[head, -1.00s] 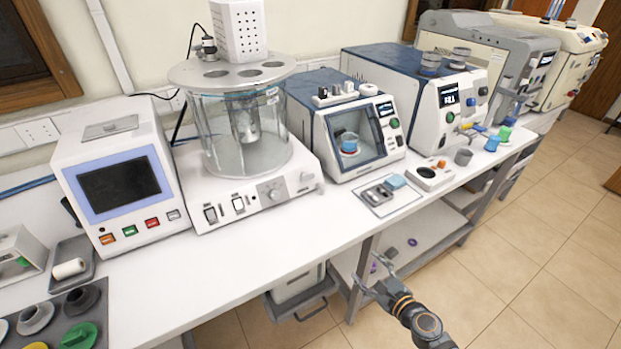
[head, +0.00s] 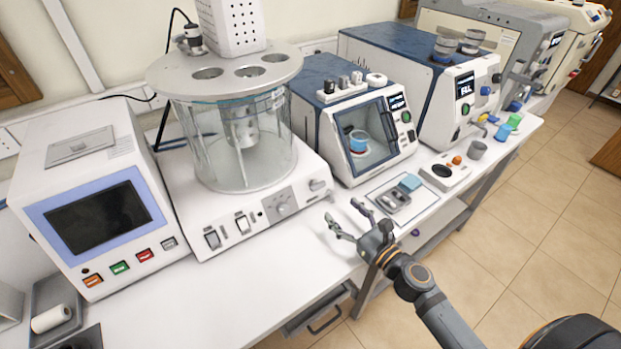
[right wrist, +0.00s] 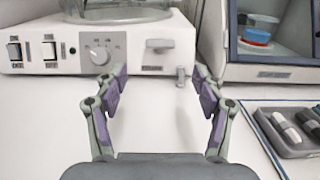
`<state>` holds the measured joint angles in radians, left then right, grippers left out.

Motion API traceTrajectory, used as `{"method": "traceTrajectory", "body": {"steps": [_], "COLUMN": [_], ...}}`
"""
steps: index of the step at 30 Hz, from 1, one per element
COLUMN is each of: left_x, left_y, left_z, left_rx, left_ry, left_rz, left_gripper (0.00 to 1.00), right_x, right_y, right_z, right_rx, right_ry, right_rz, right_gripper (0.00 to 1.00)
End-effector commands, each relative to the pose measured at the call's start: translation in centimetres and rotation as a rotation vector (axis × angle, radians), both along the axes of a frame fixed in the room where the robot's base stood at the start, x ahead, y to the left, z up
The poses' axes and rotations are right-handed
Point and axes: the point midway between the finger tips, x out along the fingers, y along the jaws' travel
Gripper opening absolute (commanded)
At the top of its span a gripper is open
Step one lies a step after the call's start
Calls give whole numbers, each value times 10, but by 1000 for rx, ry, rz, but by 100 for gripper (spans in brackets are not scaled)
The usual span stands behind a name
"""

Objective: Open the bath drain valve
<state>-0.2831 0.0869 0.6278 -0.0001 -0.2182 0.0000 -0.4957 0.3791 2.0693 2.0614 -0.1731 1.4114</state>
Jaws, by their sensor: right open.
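The bath is a clear glass cylinder (head: 240,150) on a white base (head: 262,205) with switches and a dial. At the right end of the base front is a small grey valve fitting (head: 317,185). In the right wrist view a grey handle (right wrist: 159,44) sits right of the dial, with a small spout (right wrist: 181,76) below and to its right. My right gripper (head: 341,211) is open and empty in front of the valve, apart from it. In the right wrist view its spread fingers (right wrist: 158,78) point at the base, with the handle between them. My left gripper is out of view.
A blue-topped white tester (head: 350,125) stands right of the bath. A small tray (head: 392,202) with a blue block lies right of the gripper. A screen unit (head: 95,215) stands at left. The bench front before the bath is clear.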

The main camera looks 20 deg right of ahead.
Motion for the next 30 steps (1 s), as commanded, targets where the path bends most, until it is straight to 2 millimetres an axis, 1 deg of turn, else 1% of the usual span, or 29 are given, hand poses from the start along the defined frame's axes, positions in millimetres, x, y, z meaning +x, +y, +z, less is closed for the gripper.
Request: {"method": "traceTrajectory", "body": {"steps": [2, 5, 8, 9, 11, 14, 16, 18, 21, 25, 30], "left_x": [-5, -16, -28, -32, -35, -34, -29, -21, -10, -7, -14], "left_y": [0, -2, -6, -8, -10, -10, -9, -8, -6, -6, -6], "left_z": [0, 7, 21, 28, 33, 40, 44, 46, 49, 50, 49], "left_rx": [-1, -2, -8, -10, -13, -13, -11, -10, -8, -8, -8], "left_ry": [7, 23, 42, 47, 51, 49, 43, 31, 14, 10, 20], "left_rz": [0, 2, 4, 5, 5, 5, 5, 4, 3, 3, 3], "left_gripper": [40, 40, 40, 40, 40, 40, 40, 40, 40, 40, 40], "right_x": [0, 6, 20, 28, 41, 62, 74, 84, 94, 98, 99], "right_y": [0, 1, 6, 10, 13, 22, 27, 30, 34, 36, 36], "right_z": [0, 3, 8, 10, 8, 5, 4, 2, 1, -1, -1], "right_rx": [1, 1, 2, 5, 5, 3, 3, 0, 0, -1, -2], "right_ry": [0, -1, -3, -2, -2, -3, -1, -1, -1, 0, -1], "right_rz": [0, -4, -6, -4, -5, -3, -2, -2, -1, 0, 0], "right_gripper": [70, 70, 70, 70, 70, 70, 70, 70, 70, 70, 70]}}
